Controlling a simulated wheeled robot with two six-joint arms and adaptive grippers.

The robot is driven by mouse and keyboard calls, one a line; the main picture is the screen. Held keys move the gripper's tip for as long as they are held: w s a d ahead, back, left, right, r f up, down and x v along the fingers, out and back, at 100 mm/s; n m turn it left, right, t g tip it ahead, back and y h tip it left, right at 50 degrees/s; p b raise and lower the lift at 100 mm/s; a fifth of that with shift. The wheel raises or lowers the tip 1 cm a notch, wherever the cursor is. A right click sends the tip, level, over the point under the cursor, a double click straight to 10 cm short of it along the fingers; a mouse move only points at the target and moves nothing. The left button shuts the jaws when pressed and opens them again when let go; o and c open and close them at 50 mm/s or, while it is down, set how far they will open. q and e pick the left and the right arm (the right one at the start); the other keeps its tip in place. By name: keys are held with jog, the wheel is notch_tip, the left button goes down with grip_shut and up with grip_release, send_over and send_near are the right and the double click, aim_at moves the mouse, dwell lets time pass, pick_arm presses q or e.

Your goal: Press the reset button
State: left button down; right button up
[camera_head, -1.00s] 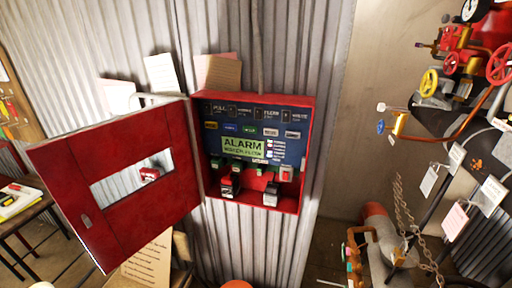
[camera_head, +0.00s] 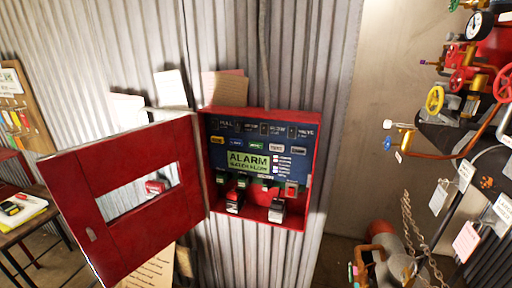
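A red alarm box (camera_head: 312,130) is fixed to the corrugated wall, with its red door (camera_head: 140,222) swung open to the left. Inside is a blue panel (camera_head: 225,150) with a green display (camera_head: 249,161) reading ALARM and rows of small labelled parts. Several small switches or buttons sit along the lower part, including a red one (camera_head: 291,189) at the right. The labels there are too small to read, so I cannot tell which is the reset button. Neither of my grippers is in view.
At the right are red and yellow valve wheels (camera_head: 434,99), pipes, a gauge (camera_head: 480,25), hanging tags (camera_head: 466,241) and a chain (camera_head: 412,228). A table (camera_head: 45,220) with a yellow item stands at the left. Papers (camera_head: 171,88) are on the wall above the door.

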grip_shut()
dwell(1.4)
